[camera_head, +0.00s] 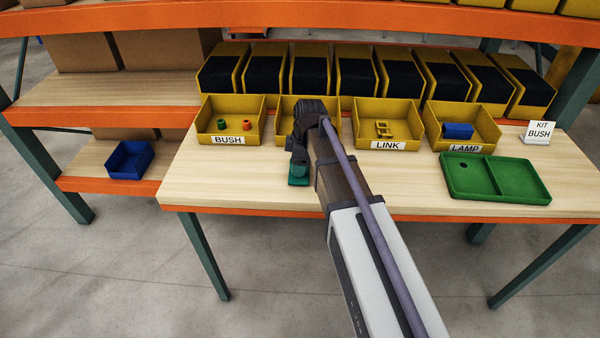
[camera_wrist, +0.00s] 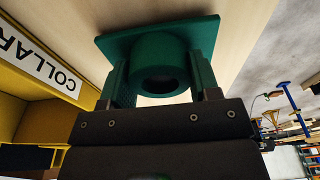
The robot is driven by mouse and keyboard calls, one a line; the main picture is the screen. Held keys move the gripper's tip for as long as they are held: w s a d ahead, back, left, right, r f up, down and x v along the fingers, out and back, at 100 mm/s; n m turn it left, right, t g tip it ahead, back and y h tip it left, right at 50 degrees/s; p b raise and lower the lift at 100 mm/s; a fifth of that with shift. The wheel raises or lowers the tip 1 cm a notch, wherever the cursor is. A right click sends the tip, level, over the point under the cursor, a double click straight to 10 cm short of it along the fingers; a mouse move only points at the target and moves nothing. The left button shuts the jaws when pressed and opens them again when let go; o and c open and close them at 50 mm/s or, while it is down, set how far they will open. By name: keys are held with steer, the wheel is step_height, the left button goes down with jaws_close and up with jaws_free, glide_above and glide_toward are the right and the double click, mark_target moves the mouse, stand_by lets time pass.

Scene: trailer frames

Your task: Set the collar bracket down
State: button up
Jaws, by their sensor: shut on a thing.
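The collar bracket is dark green, a square flange plate with a round hollow collar. In the wrist view the collar bracket (camera_wrist: 160,47) sits between the two fingers of my gripper (camera_wrist: 160,72), which is shut on the collar. The flange faces the pale wood tabletop; I cannot tell whether it touches. In the head view the collar bracket (camera_head: 298,181) shows below my gripper (camera_head: 299,164), over the table in front of the yellow bins. My arm hides part of the bin behind it; a COLLAR label (camera_wrist: 40,58) shows in the wrist view.
Yellow bins marked BUSH (camera_head: 203,126), LINK (camera_head: 413,128) and LAMP (camera_head: 491,132) line the table (camera_head: 230,186). A green two-part tray (camera_head: 510,197) lies right, before a KIT BUSH card (camera_head: 540,130). A blue bin (camera_head: 128,172) stands on the left shelf. Bare wood lies left of my gripper.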

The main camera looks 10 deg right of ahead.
steer(key=shift+f, duration=0.45)
steer(key=o, duration=1.3)
steer(key=shift+c, duration=0.2)
steer(key=shift+r, duration=0.15)
step_height(320, 180, up, 12)
steer(key=d+p, duration=0.2)
steer(key=p, duration=1.1)
steer(key=s+a+m+h, duration=0.1)
steer(key=s+a+m, duration=0.1)
steer(key=s+m, duration=1.2)
steer(key=s, duration=0.4)
steer(key=shift+m+g+h+b, duration=0.3)
steer(key=shift+h+b, duration=0.05)
steer(key=shift+h, duration=0.05)
